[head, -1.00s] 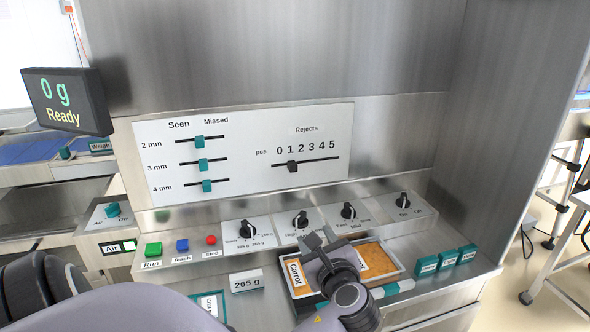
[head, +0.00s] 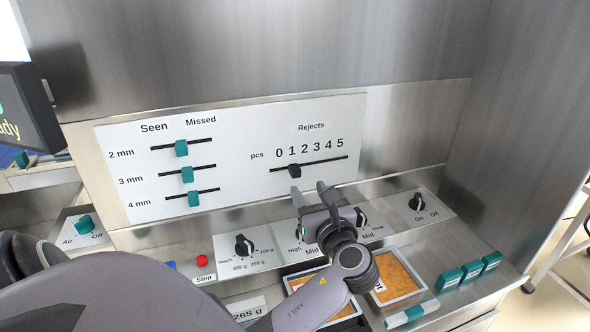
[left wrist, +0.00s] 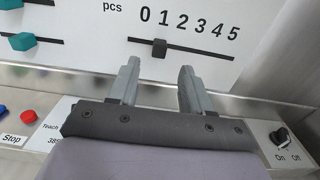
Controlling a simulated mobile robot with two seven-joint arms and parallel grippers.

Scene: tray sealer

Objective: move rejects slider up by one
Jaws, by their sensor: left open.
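The rejects slider is a black knob (head: 296,171) on a horizontal slot under the numbers 0 to 5, and it stands at about 1. In the left wrist view the knob (left wrist: 159,48) shows whole, just beyond and between my fingertips. My left gripper (head: 309,190) is open and empty, in front of the panel and slightly below the slot. In the left wrist view the two fingers of the gripper (left wrist: 160,68) point at the panel, apart from the knob. My right gripper is not in view.
Teal sliders (head: 187,174) for 2, 3 and 4 mm sit on the left of the white panel. Below is a ledge with rotary knobs (head: 244,245), partly hidden by my left gripper. Filled trays (head: 424,291) and teal blocks (head: 448,280) are lower down.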

